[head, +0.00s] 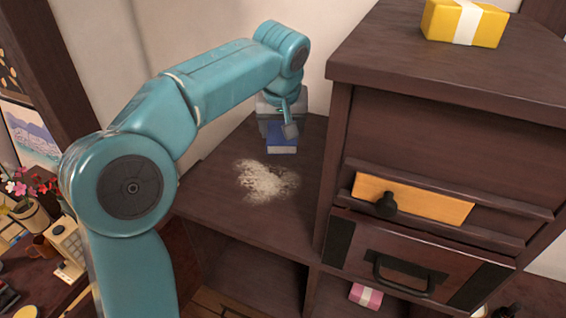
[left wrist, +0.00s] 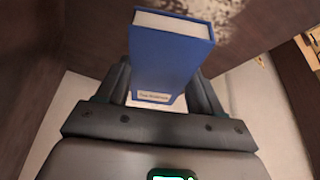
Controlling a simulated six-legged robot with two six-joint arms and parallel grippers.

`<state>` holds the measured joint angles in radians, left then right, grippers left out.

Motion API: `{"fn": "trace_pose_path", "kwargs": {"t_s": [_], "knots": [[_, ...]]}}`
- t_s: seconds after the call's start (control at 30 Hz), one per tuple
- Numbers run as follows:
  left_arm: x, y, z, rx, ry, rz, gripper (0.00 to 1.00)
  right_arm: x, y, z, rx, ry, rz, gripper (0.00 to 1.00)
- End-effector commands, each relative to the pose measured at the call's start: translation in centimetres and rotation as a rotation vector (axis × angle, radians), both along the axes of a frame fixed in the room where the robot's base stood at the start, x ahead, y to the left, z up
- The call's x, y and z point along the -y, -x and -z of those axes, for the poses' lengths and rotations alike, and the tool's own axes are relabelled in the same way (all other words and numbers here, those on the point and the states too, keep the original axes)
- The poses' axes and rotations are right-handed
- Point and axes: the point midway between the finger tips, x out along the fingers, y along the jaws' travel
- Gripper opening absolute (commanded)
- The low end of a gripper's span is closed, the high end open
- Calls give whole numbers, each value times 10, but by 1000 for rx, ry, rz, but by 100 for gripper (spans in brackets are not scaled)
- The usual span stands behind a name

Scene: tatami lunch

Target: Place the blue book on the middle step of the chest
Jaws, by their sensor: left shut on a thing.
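The blue book (head: 282,138) is at the back of the chest's middle step (head: 225,200), by the wall. My left gripper (head: 287,128) is shut on the book. In the left wrist view the book (left wrist: 168,55) stands between the two fingers of my left gripper (left wrist: 160,90), with its blue cover and a small white label facing the camera and its pale pages at the far end. I cannot tell whether the book touches the step. The chest (head: 430,130) rises higher to the right. My right gripper is not in view.
A pale powdery patch (head: 268,181) lies on the step in front of the book. A yellow box with a white ribbon (head: 464,22) sits on the chest's top. A pink box (head: 366,296) is in a lower compartment. Flowers in a pot (head: 28,205) stand at the left.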

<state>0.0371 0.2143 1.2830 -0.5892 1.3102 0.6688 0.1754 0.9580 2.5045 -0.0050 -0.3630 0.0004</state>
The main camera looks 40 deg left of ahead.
Motion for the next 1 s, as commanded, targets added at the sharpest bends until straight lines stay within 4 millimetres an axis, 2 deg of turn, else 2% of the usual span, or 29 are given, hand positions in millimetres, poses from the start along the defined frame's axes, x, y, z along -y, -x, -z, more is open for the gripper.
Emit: {"fn": "trace_pose_path", "kwargs": {"t_s": [0.03,0.1,0.33,0.5,0.87,0.9,0.97,1.0], "knots": [[0,1,13,-3,0,0,33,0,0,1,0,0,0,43],[0,0,27,-3,0,0,33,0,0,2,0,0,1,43],[0,-2,52,-1,0,0,33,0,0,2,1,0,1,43],[0,-4,78,-3,0,0,33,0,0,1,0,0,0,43],[1,-4,86,0,0,1,33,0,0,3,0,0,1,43],[1,-4,86,0,0,1,70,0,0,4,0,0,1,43],[1,-4,85,0,0,1,89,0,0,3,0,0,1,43],[1,-4,85,-2,0,1,92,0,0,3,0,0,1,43]]}}
